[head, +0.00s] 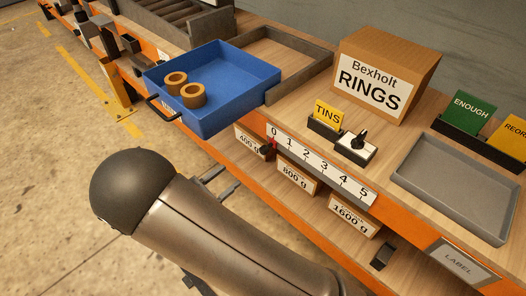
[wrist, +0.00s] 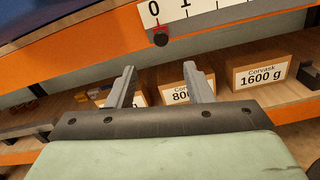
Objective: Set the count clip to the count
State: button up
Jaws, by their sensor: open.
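The number strip (head: 318,166) runs along the shelf's orange front edge, marked 0 to 5. The count clip (head: 273,145), small with red on it, sits at the 0 mark. In the wrist view the clip (wrist: 160,39) shows as a dark knob with red, just below the 0. The blue tray (head: 255,75) holds two brown rings (head: 184,87). My gripper (head: 222,182) is in front of the shelf, below and left of the clip. In the wrist view my gripper (wrist: 164,78) is open and empty, its fingertips below the clip and apart from it.
Boxes marked 400 g (head: 252,142), 800 g (head: 297,176) and 1600 g (head: 352,214) stand on the lower shelf. Above are a Bexholt RINGS box (head: 375,80), a TINS card (head: 327,113), a small switch box (head: 355,147) and a grey tray (head: 455,185).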

aim_at(262, 152)
jog(key=x, duration=1.5)
jog(key=shift+w+d, duration=0.2)
jog(key=shift+d, duration=0.1)
